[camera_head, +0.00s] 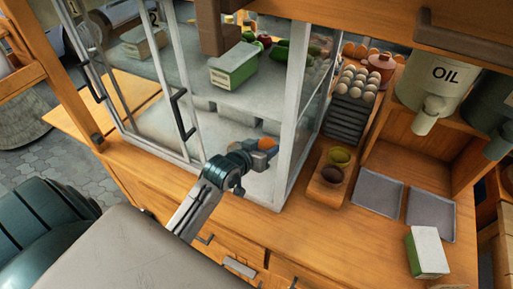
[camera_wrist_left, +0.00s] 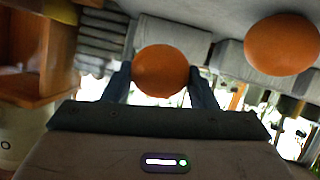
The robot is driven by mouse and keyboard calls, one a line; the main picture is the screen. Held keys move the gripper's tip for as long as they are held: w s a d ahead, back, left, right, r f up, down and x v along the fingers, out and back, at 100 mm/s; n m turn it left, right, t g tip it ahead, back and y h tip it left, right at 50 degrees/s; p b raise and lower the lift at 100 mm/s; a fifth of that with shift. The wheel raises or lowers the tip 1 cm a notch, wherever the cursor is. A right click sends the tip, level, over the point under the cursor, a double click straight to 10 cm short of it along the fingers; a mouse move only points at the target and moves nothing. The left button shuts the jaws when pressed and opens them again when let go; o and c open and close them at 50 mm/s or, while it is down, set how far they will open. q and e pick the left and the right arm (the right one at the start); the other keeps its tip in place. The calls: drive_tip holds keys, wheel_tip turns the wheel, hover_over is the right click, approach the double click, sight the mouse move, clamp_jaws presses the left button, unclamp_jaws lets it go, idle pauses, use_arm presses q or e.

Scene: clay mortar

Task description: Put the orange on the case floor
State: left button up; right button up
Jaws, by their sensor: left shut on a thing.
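My left gripper (camera_head: 262,147) is shut on an orange (camera_head: 268,143), which also shows between the two fingers in the left wrist view (camera_wrist_left: 161,71). In the head view the gripper is at the front right of the glass case, over the pale case floor (camera_head: 160,125). I cannot tell how high the orange is above the floor. A second round orange shape (camera_wrist_left: 282,44) shows at the upper right of the wrist view; what it rests on is unclear. My right gripper is not in view.
The case's corner post (camera_head: 292,120) stands close to the right of the gripper. A shelf above holds a green and white carton (camera_head: 233,68) and several vegetables.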

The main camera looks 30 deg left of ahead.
use_arm(q)
drive_tip(key=shift+w+f, duration=0.15)
drive_tip(key=shift+f, duration=0.75)
wheel_tip(320, 180, down, 2)
drive_tip(key=shift+f+p, duration=0.25)
drive_tip(key=shift+p, duration=0.05)
drive_tip(key=shift+f, duration=0.45)
drive_tip(key=o, duration=1)
drive_tip(key=shift+f, duration=0.1)
drive_tip(key=shift+c, duration=0.2)
drive_tip(key=shift+o, duration=0.2)
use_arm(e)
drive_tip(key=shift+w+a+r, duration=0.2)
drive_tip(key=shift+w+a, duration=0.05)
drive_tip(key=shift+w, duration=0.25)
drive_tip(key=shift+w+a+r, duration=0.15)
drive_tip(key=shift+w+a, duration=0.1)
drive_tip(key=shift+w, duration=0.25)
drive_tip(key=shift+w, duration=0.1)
